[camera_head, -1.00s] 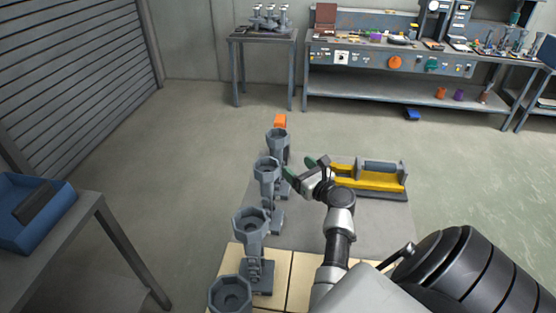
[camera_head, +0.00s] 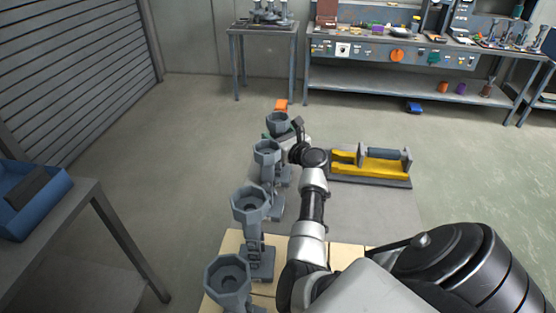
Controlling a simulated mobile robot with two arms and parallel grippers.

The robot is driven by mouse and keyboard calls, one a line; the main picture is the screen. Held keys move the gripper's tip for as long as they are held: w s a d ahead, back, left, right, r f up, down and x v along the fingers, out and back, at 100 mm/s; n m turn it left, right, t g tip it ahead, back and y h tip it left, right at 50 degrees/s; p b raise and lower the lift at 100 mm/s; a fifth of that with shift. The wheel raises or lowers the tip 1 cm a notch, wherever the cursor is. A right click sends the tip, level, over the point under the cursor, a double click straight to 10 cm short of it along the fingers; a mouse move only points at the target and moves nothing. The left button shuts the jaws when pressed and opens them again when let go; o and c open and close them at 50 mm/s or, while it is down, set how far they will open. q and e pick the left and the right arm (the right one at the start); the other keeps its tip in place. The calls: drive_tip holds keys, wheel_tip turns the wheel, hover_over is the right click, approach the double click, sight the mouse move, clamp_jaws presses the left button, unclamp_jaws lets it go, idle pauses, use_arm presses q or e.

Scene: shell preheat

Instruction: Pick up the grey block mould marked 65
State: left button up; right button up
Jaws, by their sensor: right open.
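Several grey moulds with octagonal cup tops stand upright in a row: the farthest (camera_head: 277,118), the second (camera_head: 266,149), the third (camera_head: 249,199) and the nearest (camera_head: 228,271). Dark marks show on the third mould's front, but no number is legible, so I cannot tell which is marked 65. My right gripper (camera_head: 282,133) is open at the farthest mould, just below its cup. The fingers appear on either side of it, partly hidden by the mould and my wrist; I cannot tell whether they touch it. My left gripper is out of view.
A yellow fixture with grey end pieces (camera_head: 370,168) lies right of my forearm. An orange block (camera_head: 281,105) is behind the farthest mould. A blue tray (camera_head: 52,208) rests on a side table (camera_head: 75,212) at left. A workbench (camera_head: 375,60) stands at the back.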

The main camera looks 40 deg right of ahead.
drive_tip(key=c, duration=1.4)
drive_tip(key=shift+r, duration=0.15)
clamp_jaws()
